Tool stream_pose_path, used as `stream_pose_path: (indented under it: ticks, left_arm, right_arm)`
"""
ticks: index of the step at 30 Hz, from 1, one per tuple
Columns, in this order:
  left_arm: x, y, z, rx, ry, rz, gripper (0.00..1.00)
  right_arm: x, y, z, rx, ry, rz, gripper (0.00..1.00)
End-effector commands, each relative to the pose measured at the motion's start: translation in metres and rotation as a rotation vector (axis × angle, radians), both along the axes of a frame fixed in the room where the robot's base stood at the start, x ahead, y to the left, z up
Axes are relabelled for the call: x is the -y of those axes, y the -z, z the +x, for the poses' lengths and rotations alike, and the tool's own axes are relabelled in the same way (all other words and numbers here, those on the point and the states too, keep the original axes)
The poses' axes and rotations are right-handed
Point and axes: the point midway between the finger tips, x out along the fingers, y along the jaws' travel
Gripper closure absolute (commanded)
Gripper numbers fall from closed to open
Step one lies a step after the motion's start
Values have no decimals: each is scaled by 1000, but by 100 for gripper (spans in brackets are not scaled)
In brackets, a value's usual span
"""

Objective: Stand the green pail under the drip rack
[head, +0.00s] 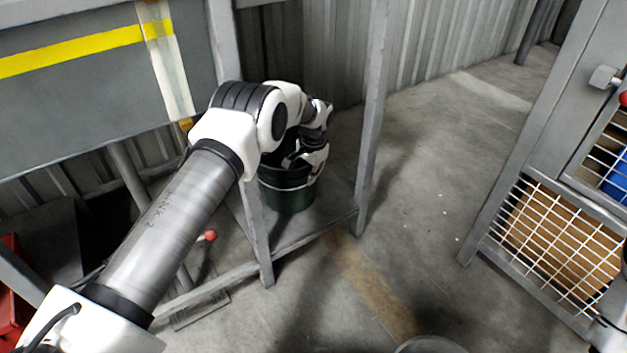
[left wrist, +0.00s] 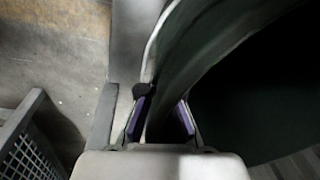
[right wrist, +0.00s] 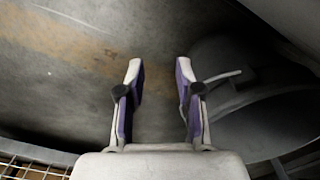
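The dark green pail (head: 287,190) stands upright between the legs of the grey metal rack (head: 371,120), over its low base. I cannot tell whether its bottom touches the base. My left gripper (head: 308,160) is at the right side of the pail's rim. In the left wrist view, the left gripper's fingers (left wrist: 161,112) are closed in on either side of the wall of the pail (left wrist: 215,45); the fingertips are partly hidden. My right gripper (right wrist: 160,85) is open and empty above the concrete floor, outside the head view.
A grey panel with a yellow stripe (head: 80,52) is at upper left. A wire-mesh cage (head: 550,240) stands at right. A red-knobbed lever (head: 210,236) is near the rack's left side. The floor (head: 425,190) between rack and cage is clear.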

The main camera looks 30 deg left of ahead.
Motion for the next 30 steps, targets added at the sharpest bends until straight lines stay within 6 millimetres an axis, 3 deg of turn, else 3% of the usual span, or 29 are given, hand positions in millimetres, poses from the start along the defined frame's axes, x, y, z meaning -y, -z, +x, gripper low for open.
stream_pose_path:
  ticks: [5,8,9,20,23,30]
  left_arm:
    - [0,-1,0,1,0,0,100]
    - [0,-1,0,1,0,0,69]
    - [0,-1,0,0,0,0,65]
    - [1,-6,0,1,0,0,65]
    - [2,-22,0,2,0,-1,65]
    - [8,-83,-2,2,0,0,65]
  right_arm:
    - [0,-1,0,0,0,0,65]
    - [0,-1,0,0,0,0,65]
    - [0,-1,0,0,0,0,65]
    - [0,0,0,0,0,0,65]
    - [0,0,0,0,0,0,65]
    - [0,0,0,0,0,0,65]
